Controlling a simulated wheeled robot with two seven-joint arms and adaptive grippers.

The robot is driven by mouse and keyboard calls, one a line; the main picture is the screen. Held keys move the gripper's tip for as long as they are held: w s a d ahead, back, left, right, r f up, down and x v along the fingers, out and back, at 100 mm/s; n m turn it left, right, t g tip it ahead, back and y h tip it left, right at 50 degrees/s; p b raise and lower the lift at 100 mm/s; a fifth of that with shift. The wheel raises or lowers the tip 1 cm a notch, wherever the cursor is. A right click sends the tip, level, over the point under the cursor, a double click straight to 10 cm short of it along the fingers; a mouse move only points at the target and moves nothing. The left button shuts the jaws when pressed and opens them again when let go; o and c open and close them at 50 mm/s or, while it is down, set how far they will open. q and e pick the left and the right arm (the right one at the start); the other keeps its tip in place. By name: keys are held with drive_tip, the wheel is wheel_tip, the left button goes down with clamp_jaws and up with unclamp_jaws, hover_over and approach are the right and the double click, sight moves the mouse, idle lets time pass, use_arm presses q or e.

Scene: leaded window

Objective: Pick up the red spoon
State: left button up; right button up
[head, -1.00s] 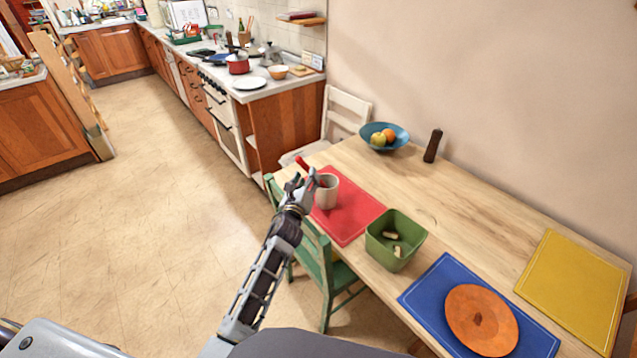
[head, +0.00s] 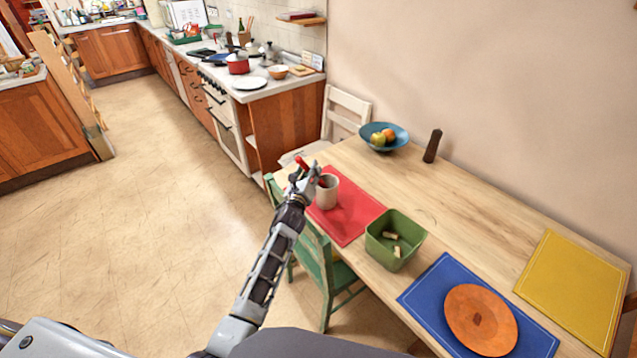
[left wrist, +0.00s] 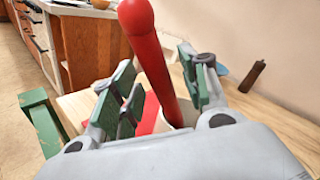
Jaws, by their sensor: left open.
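The red spoon (left wrist: 150,50) leans out of a pale mug; its handle shows large in the left wrist view, between the open fingers of my left gripper (left wrist: 160,95). In the head view the spoon's red tip (head: 302,163) shows just above my left gripper (head: 305,180). The mug (head: 328,191) stands on the red mat (head: 348,222) near the table's left end. My left gripper is open at the mug's left side. The spoon's lower end is hidden in the mug. My right gripper is not in view.
A green bin (head: 396,240) with small pale pieces stands right of the red mat. A blue bowl of fruit (head: 384,137) and a dark mill (head: 432,146) are at the back. A green chair (head: 318,262) stands below my left forearm's side of the table.

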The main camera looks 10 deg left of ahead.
use_arm(q)
drive_tip(key=shift+w, duration=0.4)
drive_tip(key=shift+c, duration=0.2)
clamp_jaws()
